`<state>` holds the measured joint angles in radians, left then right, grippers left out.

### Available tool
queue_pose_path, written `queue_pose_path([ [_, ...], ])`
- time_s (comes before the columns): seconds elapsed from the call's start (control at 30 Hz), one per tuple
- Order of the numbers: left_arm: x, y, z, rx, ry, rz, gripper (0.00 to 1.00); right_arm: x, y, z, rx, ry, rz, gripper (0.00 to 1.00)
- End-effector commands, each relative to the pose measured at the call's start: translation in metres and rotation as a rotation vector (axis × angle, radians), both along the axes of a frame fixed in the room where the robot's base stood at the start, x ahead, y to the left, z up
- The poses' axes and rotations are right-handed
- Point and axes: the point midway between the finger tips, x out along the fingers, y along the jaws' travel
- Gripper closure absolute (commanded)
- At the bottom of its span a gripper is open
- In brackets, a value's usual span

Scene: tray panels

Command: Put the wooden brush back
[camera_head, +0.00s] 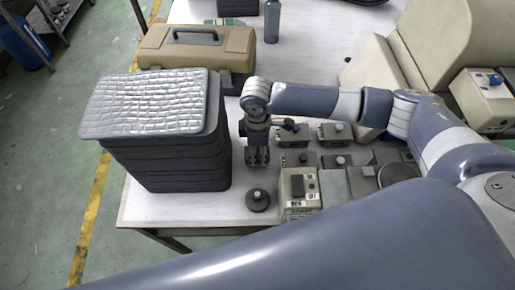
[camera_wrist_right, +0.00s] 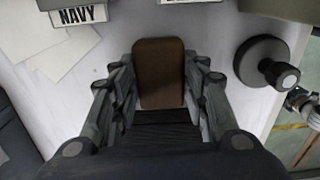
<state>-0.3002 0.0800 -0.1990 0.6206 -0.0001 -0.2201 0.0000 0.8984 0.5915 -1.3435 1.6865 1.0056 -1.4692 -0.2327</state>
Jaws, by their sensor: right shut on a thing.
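The wooden brush shows in the right wrist view as a brown rounded block (camera_wrist_right: 160,70), with a dark ribbed area just below it in the picture. My right gripper (camera_wrist_right: 158,88) is shut on it, with its dark jointed fingers on both sides. In the head view my right gripper (camera_head: 258,156) points down over the white table, right of the dark stack; the brush is mostly hidden between the fingers there. I cannot tell whether the brush touches the table. My left gripper is not in view.
A dark stack with a silver quilted top (camera_head: 150,103) stands close left of the gripper. A tan toolbox (camera_head: 195,47) is behind. Several control boxes (camera_head: 300,192) stand to the right. A round dark knob (camera_head: 258,200) sits in front. White table (camera_head: 210,208) shows between them.

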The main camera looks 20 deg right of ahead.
Motion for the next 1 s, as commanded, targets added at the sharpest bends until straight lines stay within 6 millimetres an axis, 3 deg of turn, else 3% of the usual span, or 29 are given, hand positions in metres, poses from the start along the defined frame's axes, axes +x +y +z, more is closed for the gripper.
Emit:
queue_pose_path([
  [0.1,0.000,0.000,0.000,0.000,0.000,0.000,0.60,0.000,0.000,-0.003,0.000,0.001,-0.001,0.81],
  [0.13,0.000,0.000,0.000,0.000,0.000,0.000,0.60,0.000,0.000,-0.003,0.000,0.001,-0.001,0.57],
  [0.2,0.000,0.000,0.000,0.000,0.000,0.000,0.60,0.000,0.000,-0.002,0.000,0.000,-0.001,0.41],
  [0.23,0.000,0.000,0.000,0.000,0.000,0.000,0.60,0.000,0.000,-0.002,0.000,0.000,-0.001,0.39],
  [0.67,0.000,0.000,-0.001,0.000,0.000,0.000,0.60,0.001,0.000,0.005,0.000,-0.001,-0.001,0.39],
  [1.0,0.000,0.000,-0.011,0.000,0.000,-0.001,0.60,0.001,0.000,0.072,0.002,-0.005,0.000,0.39],
])
